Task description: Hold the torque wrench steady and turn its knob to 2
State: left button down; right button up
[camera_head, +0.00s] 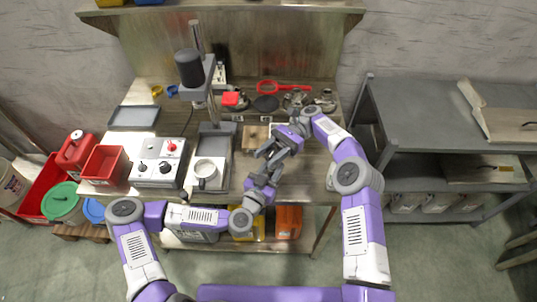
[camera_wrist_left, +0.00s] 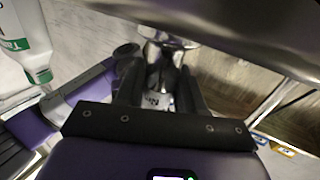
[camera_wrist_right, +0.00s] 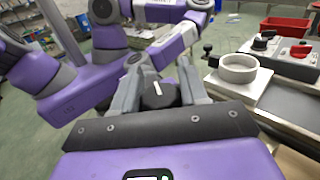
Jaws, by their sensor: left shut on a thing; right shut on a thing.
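The torque wrench is mostly hidden by my grippers in the head view. In the left wrist view its shiny metal body (camera_wrist_left: 166,52), with a white marked band, lies between the fingers of my left gripper (camera_wrist_left: 160,85), which is shut on it. In the right wrist view the round black knob (camera_wrist_right: 158,95), with a white line on top, sits between the fingers of my right gripper (camera_wrist_right: 160,84), which is shut on it. In the head view my right gripper (camera_head: 266,153) is just above my left gripper (camera_head: 263,174), close together at the table's front edge. The dial number cannot be read.
The workbench (camera_head: 312,165) holds a control box (camera_head: 158,162) with knobs, a white ring-shaped fixture (camera_head: 206,169), a drill stand (camera_head: 190,68) and a red-handled tool (camera_head: 283,87). A red bin (camera_head: 107,165) stands at the left. A grey side table (camera_head: 430,115) stands at the right.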

aim_at(269, 155)
dwell(0.3)
jog(key=o, duration=1)
jog(key=shift+r, duration=0.1)
notch_tip(269, 155, up, 10)
jog(key=shift+f, duration=0.1)
